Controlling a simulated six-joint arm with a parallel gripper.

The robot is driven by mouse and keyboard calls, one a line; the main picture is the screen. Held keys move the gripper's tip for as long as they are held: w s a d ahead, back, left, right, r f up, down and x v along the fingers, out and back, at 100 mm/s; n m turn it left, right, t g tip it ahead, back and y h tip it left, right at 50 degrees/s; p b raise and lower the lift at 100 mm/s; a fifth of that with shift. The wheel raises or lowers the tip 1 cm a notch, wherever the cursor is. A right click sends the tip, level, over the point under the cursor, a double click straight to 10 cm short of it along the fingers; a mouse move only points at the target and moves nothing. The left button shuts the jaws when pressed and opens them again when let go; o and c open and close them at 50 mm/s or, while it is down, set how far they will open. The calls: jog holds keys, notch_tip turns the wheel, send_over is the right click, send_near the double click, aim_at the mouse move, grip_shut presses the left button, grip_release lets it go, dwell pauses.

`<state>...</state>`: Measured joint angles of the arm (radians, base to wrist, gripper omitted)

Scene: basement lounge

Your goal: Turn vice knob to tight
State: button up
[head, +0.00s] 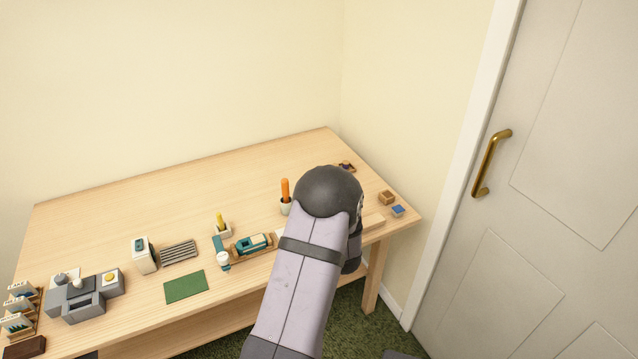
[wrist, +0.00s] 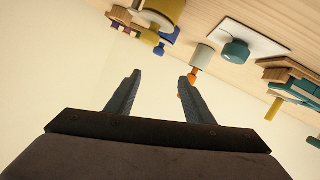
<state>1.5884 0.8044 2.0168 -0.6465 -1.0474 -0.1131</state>
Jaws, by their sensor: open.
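I cannot tell for sure which thing is the vice. A round teal knob (wrist: 236,53) sits on a white plate (wrist: 262,38) on the table in the wrist view and may be the knob; any tight mark is too small to read. In the head view my arm covers most of that spot. My gripper (wrist: 160,78) is open and empty in the wrist view, with pale wall showing between its fingers. The knob is beyond and to the right of the fingertips, apart from them. In the head view the fingers are hidden behind my arm.
A cup with an orange handle (head: 285,190) stands left of my arm. A grey blocky device (head: 85,298) and a green mat (head: 186,286) lie farther left. Small blocks (head: 398,210) lie near the table's right end. The table's back left is clear. A door (head: 560,200) stands right.

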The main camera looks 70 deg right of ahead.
jog(key=w+d+r+m+g+h+b, duration=0.1)
jog(key=d+r+m+g+h+b, duration=0.2)
jog(key=r+m+g+h+b, duration=0.1)
jog(key=shift+d+r+m+g+b, duration=0.3)
jog(key=shift+r+m+g+b, duration=0.7)
jog(key=shift+r+g, duration=0.35)
jog(key=shift+w, duration=0.1)
